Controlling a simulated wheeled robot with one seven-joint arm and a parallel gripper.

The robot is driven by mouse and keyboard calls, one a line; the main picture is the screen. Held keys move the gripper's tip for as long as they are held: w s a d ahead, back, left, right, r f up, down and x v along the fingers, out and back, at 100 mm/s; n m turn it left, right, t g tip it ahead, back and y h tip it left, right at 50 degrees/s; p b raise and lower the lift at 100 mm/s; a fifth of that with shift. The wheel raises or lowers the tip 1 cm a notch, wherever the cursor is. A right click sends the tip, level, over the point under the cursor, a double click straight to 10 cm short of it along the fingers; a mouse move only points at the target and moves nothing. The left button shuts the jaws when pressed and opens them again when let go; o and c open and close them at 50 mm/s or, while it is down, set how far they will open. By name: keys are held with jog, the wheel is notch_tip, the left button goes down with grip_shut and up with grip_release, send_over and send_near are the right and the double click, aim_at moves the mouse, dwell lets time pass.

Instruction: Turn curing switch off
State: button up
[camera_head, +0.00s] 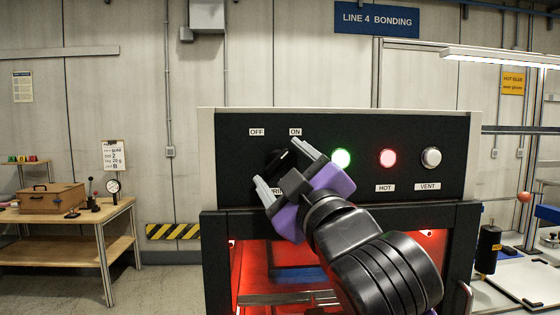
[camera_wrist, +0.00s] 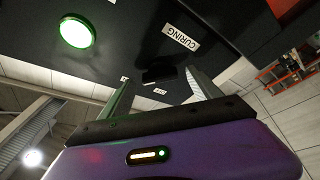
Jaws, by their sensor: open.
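The curing switch (camera_head: 277,158) is a black knob on the dark panel of the oven-like cabinet, partly hidden by my gripper in the head view. Its pale mark tilts up and right, toward the ON label (camera_head: 295,132); the OFF label (camera_head: 257,132) is at upper left. My gripper (camera_head: 281,162) is open in front of the panel, its fingers to either side of the knob. In the wrist view, the knob (camera_wrist: 160,75) shows between the fingertips (camera_wrist: 163,88), near the CURING label (camera_wrist: 181,38). I cannot tell whether either finger touches it.
A lit green lamp (camera_head: 341,159), a lit red lamp (camera_head: 388,158) over the HOT label and a white VENT button (camera_head: 431,158) are right of the switch. A red-lit chamber (camera_head: 255,270) opens below. A wooden table (camera_head: 65,216) stands far left.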

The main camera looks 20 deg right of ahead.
jog(key=shift+w+r, duration=0.15)
jog(key=shift+w, duration=0.35)
jog(key=c, duration=1.4)
